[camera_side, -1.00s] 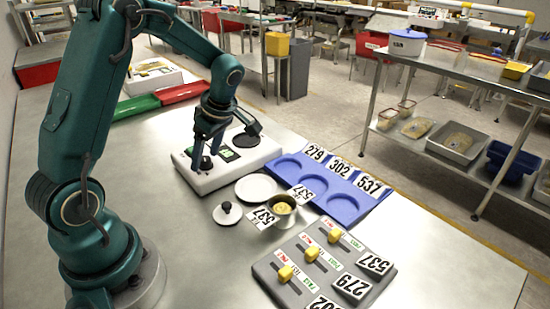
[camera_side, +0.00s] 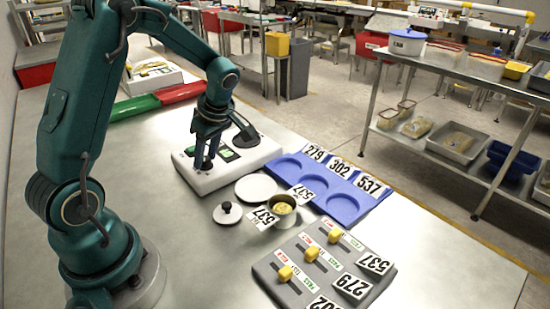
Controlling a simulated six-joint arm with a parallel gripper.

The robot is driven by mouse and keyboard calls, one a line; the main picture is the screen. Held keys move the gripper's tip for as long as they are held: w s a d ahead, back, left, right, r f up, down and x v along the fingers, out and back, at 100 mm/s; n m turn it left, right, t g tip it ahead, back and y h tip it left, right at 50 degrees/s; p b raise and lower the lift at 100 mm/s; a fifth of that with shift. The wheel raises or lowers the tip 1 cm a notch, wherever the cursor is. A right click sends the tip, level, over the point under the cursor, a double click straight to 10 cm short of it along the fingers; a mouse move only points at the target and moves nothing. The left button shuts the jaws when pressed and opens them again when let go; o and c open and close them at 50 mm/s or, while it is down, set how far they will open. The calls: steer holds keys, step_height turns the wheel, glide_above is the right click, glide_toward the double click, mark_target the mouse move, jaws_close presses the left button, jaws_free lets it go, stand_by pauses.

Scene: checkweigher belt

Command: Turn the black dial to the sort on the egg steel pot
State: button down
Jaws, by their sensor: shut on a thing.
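A white device (camera_side: 213,180) with a small green display (camera_side: 229,154) and a dark round plate (camera_side: 246,139) stands in the middle of the table. My gripper (camera_side: 203,166) points down at its front left part, shut on the black dial, which is mostly hidden between and behind the fingers.
A white plate (camera_side: 256,187) lies between the device and the pot. A blue tray (camera_side: 342,198) with round recesses and number cards is at right. A grey panel (camera_side: 290,245) with yellow sliders is in front. Green (camera_side: 134,108) and red (camera_side: 183,91) trays lie behind.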

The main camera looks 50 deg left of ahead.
steer(key=m+t, duration=0.1)
steer(key=m, duration=0.1)
steer(key=m+t, duration=0.1)
steer(key=m, duration=0.4)
steer(key=shift+s+t, duration=0.25)
steer(key=shift+t, duration=0.15)
steer(key=shift+s+a+m+t+h, duration=0.1)
steer(key=shift+m+t+h, duration=0.25)
steer(key=shift+m, duration=0.95)
steer(key=shift+m+t+h, duration=0.15)
steer(key=shift+m+t, duration=0.4)
steer(key=shift+m, duration=1.15)
steer(key=c, duration=0.5)
jaws_free()
steer(key=shift+v, duration=2.55)
